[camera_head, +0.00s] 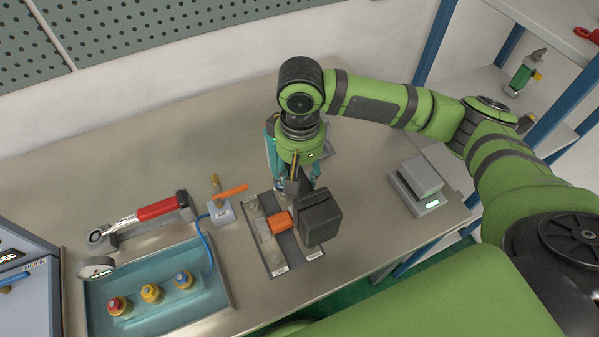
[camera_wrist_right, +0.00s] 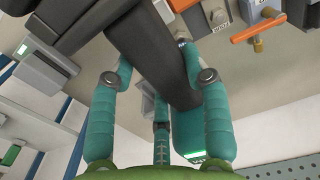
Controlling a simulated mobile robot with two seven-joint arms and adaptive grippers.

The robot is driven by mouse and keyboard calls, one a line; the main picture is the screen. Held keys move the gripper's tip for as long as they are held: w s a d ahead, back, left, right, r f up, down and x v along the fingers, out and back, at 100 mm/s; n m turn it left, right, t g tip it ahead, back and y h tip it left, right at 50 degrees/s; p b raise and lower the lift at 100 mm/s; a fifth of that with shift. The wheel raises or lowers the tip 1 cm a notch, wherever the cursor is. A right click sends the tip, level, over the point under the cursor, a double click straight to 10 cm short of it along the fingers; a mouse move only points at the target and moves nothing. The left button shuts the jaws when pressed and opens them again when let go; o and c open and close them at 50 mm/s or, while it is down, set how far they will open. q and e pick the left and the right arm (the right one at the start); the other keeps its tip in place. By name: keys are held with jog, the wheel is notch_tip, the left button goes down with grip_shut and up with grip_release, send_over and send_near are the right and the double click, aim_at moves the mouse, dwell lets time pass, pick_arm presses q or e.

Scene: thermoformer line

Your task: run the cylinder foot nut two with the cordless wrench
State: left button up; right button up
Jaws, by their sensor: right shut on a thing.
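My right gripper (camera_head: 297,186) points down over the bench, its teal fingers shut on the dark handle of the cordless wrench. The wrench (camera_head: 320,217) has a bulky dark-grey block at one end and an orange part (camera_head: 280,223) beside it, over the grey labelled base plate (camera_head: 278,269). In the right wrist view the dark handle (camera_wrist_right: 155,62) runs between the fingers. A small upright fitting (camera_head: 252,204) stands at the plate's far left corner. The foot nuts cannot be told apart, and the wrench's nose is hidden. My left gripper is out of view.
A small block with an orange lever (camera_head: 232,191) and blue hose stands left of the plate. Further left are a red-handled torque wrench (camera_head: 157,209) and a teal tray (camera_head: 222,303) with several colored-top pieces. A scale (camera_head: 428,206) stands right; bench between is clear.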

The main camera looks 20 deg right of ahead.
jog(key=shift+r, duration=0.6)
jog(key=shift+r, duration=2.4)
